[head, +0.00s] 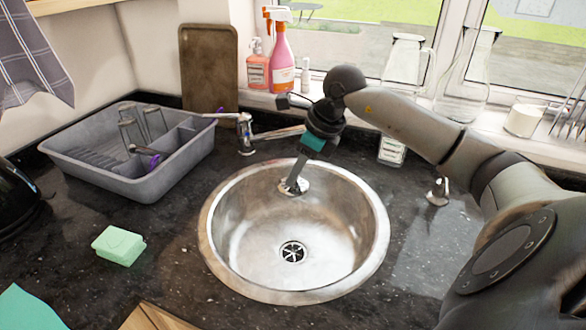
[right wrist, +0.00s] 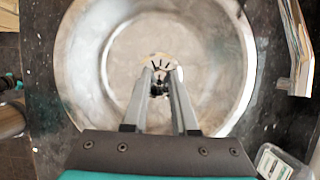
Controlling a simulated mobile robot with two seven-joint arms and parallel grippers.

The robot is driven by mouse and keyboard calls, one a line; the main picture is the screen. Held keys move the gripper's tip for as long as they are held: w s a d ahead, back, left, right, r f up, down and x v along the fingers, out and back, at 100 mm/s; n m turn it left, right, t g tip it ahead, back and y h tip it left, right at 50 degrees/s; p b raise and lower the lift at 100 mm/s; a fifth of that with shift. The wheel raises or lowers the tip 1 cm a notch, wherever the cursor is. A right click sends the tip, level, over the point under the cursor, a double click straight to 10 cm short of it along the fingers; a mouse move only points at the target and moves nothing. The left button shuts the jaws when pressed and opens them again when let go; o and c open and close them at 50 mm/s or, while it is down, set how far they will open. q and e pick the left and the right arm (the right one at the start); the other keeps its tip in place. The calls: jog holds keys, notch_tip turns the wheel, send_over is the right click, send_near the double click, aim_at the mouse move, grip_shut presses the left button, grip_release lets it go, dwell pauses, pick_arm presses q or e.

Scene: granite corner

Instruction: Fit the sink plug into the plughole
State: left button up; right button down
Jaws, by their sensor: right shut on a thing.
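The sink plug (head: 298,187) is a small shiny metal disc at the tips of my right gripper (head: 293,181). In the right wrist view, the fingers of my right gripper (right wrist: 159,82) close on a small dark part, with the plug mostly hidden there. My right gripper reaches down over the back of the round steel sink (head: 222,210). The plughole (head: 292,253) is uncovered in the basin floor, a silver ring with dark slots, nearer the front than the plug. The plug appears apart from it. My left gripper is not in view.
The tap (head: 244,132) stands behind the sink, left of my right gripper. A grey dish rack (head: 100,170) and a green sponge (head: 118,246) lie to the left. A small chrome fitting (head: 438,192) stands right of the sink. Bottles and glass jugs line the windowsill.

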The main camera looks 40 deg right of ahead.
jog(key=shift+f, duration=0.5)
notch_tip(320, 180, down, 9)
jog(key=b, duration=0.7)
jog(key=shift+f, duration=0.15)
jog(key=c, duration=1.1)
grip_release()
jog(key=o, duration=0.4)
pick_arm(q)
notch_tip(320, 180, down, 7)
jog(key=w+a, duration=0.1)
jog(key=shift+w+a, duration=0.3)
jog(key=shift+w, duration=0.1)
pick_arm(e)
jog(key=shift+o, duration=0.4)
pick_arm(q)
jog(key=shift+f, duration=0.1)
